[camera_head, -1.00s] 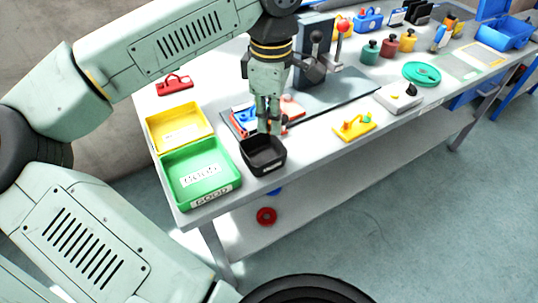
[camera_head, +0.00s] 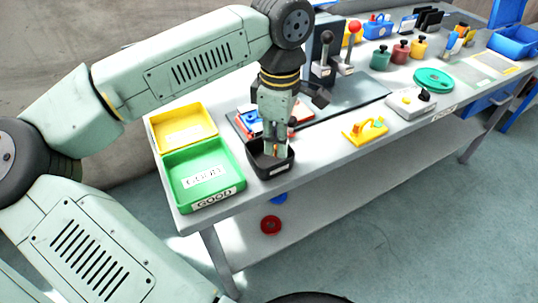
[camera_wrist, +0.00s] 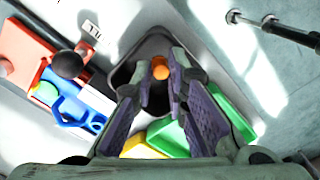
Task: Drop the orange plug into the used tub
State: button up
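The orange plug (camera_wrist: 160,72) sits between the fingertips of my gripper (camera_wrist: 160,66), which look closed on it from both sides. In the head view my gripper (camera_head: 274,153) points down into the black tub (camera_head: 271,173), its tips within the tub's outline, with a small bit of orange between them. The black tub stands at the table's front edge, right of the green tray; its small front label is unreadable. In the wrist view the tub's dark wall (camera_wrist: 128,76) surrounds the fingertips. Whether the plug touches the tub's floor is hidden.
A green tray (camera_head: 204,206) marked GOOD and a yellow tray (camera_head: 184,137) stand left of the tub. A red and blue part (camera_head: 247,122) lies behind it. A yellow part (camera_head: 364,132) is to the right. A lever press (camera_head: 325,60) stands behind.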

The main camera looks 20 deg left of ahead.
jog(key=o, duration=0.4)
notch_tip(320, 180, up, 12)
dwell(0.6)
dwell(0.3)
